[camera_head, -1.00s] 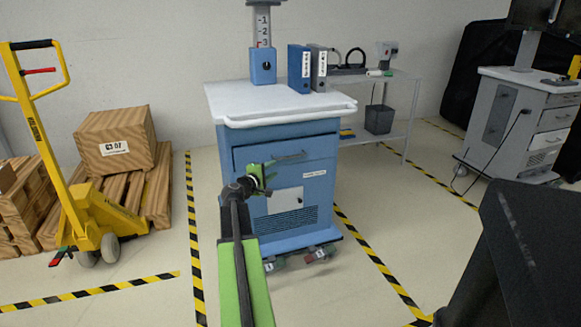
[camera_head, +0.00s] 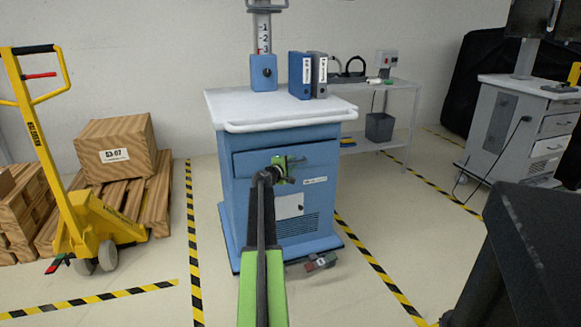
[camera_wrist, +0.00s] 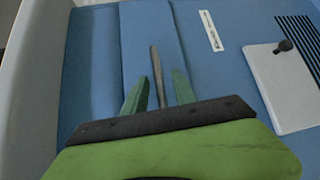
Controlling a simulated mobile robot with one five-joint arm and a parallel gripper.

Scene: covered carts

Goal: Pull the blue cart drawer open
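The blue cart (camera_head: 240,205) has a white top and a wide blue drawer (camera_head: 250,161) below it. The drawer front looks flush with the cart; I see no clear gap. My gripper (camera_head: 288,166) is in front of the drawer and hides most of its handle in the head view. In the wrist view the drawer front (camera_wrist: 150,32) has a thin grey-brown bar handle (camera_wrist: 157,70). My gripper (camera_wrist: 159,90) has its two green fingers apart, one on each side of the handle, with gaps showing. Contact cannot be made out.
Binders (camera_head: 300,75) and a blue box (camera_head: 263,72) stand on top. A yellow pallet jack (camera_head: 85,215) is at left, a grey cart (camera_head: 500,130) at right. Striped floor lines flank the cart.

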